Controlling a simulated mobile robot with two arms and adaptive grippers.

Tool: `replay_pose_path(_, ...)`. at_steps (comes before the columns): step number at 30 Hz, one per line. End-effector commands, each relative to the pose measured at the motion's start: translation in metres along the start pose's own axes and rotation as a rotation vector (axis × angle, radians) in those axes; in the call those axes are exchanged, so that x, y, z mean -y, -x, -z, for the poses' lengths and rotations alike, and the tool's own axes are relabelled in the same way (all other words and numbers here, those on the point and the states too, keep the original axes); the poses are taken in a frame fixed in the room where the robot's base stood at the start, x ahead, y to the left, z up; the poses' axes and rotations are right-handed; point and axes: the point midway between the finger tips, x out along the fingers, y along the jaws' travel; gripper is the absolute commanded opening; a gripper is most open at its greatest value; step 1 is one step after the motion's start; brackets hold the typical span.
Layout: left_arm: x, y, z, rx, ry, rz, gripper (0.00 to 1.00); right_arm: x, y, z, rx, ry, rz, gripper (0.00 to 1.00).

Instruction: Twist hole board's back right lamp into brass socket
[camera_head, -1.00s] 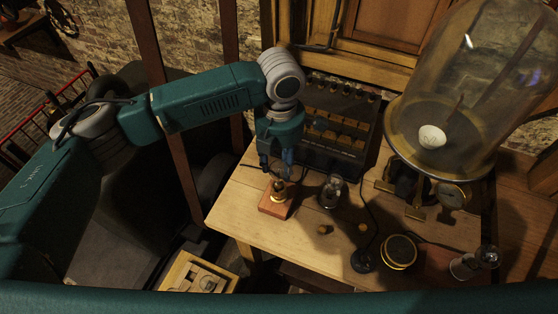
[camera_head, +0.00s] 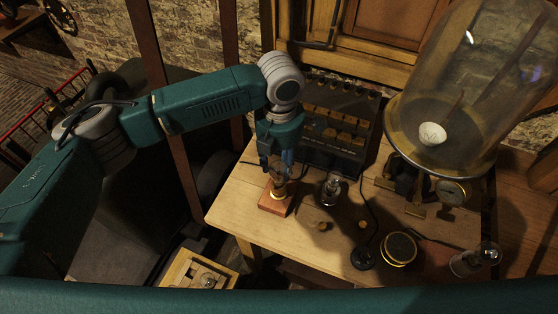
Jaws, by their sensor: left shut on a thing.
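My left gripper (camera_head: 276,164) points down over the front left part of the wooden table. It is shut on a small lamp (camera_head: 278,180), mostly hidden between the fingers. The lamp is at the top of the brass socket (camera_head: 278,191), which stands on a reddish wooden block (camera_head: 273,207). I cannot tell how deep the lamp sits in the socket. I cannot make out the hole board for certain. My right gripper is not in view.
A glass bulb (camera_head: 331,190) stands right of the block. A dark instrument box (camera_head: 338,125) is behind, and a large bell jar (camera_head: 465,85) at the right. A black-topped round brass piece (camera_head: 398,248) and a glass jar (camera_head: 476,260) are at the front right. A wooden tray (camera_head: 178,270) is lower left.

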Motion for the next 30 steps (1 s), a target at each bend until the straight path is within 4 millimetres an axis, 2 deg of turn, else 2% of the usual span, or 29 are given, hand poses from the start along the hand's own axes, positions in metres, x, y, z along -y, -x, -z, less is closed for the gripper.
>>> replay_pose_path(27, 0.0002, -0.0046, -0.0004, 0.0, 0.0, 0.001, 0.14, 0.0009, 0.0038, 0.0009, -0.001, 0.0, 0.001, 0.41)
replay_pose_path(28, 0.0002, -0.0046, -0.0003, 0.0, 0.0, 0.001, 0.42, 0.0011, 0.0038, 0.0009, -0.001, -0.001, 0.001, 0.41)
replay_pose_path(30, 0.0003, -0.0047, -0.0003, 0.0, 0.0, 0.001, 0.56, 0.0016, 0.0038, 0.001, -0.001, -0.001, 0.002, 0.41)
